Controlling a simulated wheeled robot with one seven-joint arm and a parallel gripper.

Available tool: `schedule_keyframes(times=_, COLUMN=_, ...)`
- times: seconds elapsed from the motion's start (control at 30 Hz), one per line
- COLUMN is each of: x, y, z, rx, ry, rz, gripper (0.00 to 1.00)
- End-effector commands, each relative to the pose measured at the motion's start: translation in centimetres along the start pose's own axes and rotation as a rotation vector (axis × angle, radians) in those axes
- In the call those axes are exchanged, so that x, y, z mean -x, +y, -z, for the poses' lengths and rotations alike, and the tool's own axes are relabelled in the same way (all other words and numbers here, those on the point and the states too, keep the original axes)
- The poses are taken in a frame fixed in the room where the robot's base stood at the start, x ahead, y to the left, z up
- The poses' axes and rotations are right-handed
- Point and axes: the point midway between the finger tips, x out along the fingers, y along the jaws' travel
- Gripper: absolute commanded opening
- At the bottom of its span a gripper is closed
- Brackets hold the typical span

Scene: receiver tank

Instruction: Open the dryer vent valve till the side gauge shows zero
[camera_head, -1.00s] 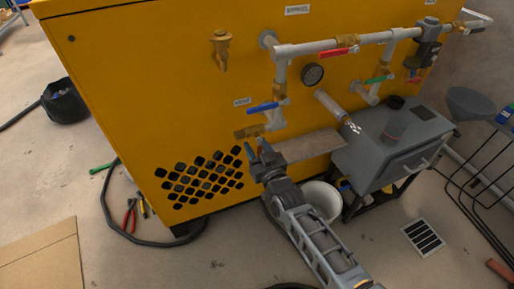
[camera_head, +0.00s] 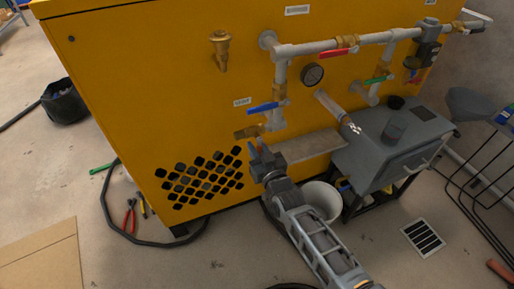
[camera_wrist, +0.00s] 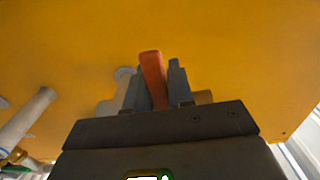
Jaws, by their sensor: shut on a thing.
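My gripper (camera_head: 257,150) is low in front of the yellow cabinet, below the blue-handled valve (camera_head: 264,107). In the wrist view my gripper (camera_wrist: 153,88) is shut on an orange-red lever (camera_wrist: 152,66), which stands up between the two grey fingers. In the head view that lever is mostly hidden by the gripper. A brass fitting (camera_head: 249,132) sits just above the fingertips. A round dark gauge (camera_head: 312,75) is on the cabinet face; its needle is too small to read. I cannot tell which valve is the dryer vent.
A red-handled valve (camera_head: 338,52) and a green-handled valve (camera_head: 378,79) are on the grey pipes. A white bucket (camera_head: 321,199) stands beside my arm. A dark hose (camera_head: 120,224) lies on the floor.

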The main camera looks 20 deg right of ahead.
Motion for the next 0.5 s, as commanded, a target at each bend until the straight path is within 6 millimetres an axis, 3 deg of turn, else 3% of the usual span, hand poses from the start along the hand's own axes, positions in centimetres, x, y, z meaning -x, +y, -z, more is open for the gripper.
schedule_keyframes(times=0.27, x=0.0, y=-0.5, z=-0.1, rx=-0.082, ry=0.0, rz=0.001, gripper=0.0)
schedule_keyframes(times=0.5, x=0.0, y=-1.4, z=0.1, rx=-0.259, ry=0.0, rz=0.001, gripper=0.0)
